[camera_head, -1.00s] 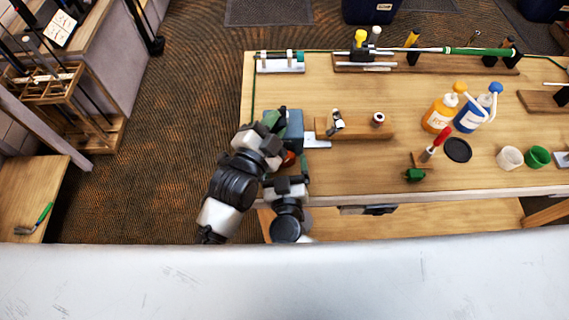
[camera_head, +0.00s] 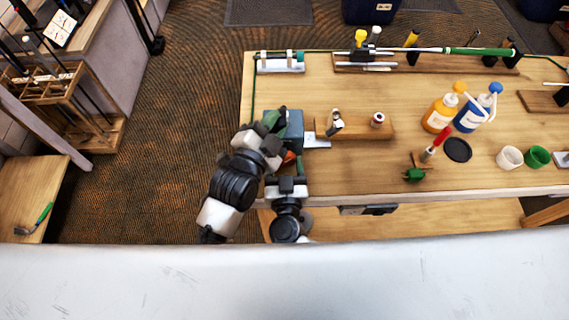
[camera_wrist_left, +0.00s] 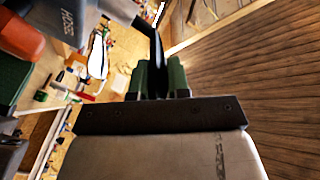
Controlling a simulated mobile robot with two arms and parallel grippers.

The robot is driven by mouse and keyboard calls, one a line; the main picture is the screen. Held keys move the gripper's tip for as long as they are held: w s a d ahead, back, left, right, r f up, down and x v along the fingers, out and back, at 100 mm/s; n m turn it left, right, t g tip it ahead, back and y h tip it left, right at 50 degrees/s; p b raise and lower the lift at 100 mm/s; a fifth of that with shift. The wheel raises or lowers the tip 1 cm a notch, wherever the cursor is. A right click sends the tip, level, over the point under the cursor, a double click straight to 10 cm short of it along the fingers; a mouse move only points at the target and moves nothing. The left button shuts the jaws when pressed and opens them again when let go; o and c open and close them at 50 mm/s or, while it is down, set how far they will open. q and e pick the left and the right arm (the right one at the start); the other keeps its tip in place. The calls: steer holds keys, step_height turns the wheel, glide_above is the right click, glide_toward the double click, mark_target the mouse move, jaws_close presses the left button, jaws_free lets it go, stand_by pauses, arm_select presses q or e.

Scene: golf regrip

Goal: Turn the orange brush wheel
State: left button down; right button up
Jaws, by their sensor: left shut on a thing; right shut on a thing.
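The orange brush wheel (camera_head: 289,157) shows only in part, between my two arms, just below the blue-grey machine box (camera_head: 291,131) at the table's left edge. It also shows as an orange end at the left of the left wrist view (camera_wrist_left: 20,38). My left gripper (camera_head: 271,118) is at the box's left side. In the left wrist view its green fingers (camera_wrist_left: 162,75) are shut on a dark, flat bar (camera_wrist_left: 157,47). My right gripper (camera_head: 298,164) is at the wheel, one green finger beside it. It looks shut on the wheel, though the contact is mostly hidden.
A wooden block with a small clamp (camera_head: 352,128) stands right of the box. Orange and blue bottles (camera_head: 440,112), a red-handled tool (camera_head: 436,144) and cups (camera_head: 510,157) are farther right. A golf club (camera_head: 465,50) lies in supports at the back. The table's front middle is mostly clear.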

steer(key=shift+m, duration=0.3)
steer(key=o, duration=0.9)
steer(key=s, duration=1.2)
steer(key=shift+d, duration=0.1)
